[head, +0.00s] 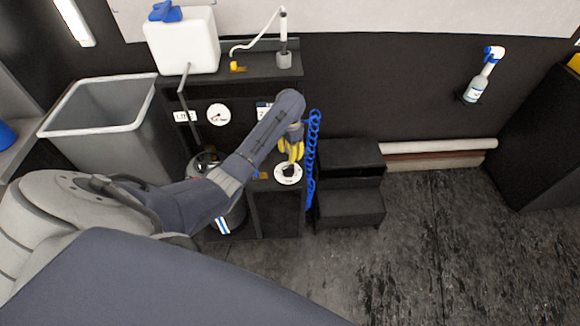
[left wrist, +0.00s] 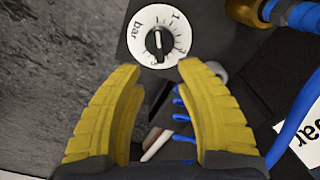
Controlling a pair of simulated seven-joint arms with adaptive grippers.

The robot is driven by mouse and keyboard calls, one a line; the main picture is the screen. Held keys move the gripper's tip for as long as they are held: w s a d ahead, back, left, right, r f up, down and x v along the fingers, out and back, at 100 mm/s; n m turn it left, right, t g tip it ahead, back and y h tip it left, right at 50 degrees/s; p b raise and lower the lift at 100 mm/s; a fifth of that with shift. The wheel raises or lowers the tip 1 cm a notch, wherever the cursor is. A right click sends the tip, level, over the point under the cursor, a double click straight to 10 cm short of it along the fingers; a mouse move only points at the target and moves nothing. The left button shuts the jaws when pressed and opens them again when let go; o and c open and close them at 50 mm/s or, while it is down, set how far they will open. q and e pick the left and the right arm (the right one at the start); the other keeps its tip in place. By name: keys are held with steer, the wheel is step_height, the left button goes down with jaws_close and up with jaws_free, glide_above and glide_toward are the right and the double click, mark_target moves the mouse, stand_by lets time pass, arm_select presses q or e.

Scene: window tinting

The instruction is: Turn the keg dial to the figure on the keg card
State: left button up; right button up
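The dial (head: 288,174) is a white disc with a black knob on the front of the dark bench. In the left wrist view the dial (left wrist: 142,45) shows "bar", several figures and an upright knob (left wrist: 157,42); its exact setting is unclear. My left gripper (head: 291,152) has yellow fingers, spread apart and empty, just above the dial. In the left wrist view the fingertips (left wrist: 158,68) lie just short of the dial.
A coiled blue hose (head: 312,150) hangs right of the dial. Black steps (head: 348,205) stand beside it. A grey bin (head: 100,120) stands left of the bench. A round white gauge (head: 218,114) is on the bench back. The floor to the right is clear.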

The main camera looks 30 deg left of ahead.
mark_target(290, 166)
arm_select(q)
step_height(290, 166, down, 8)
steer(key=shift+f, duration=0.2)
steer(key=shift+o, duration=0.4)
jaws_close()
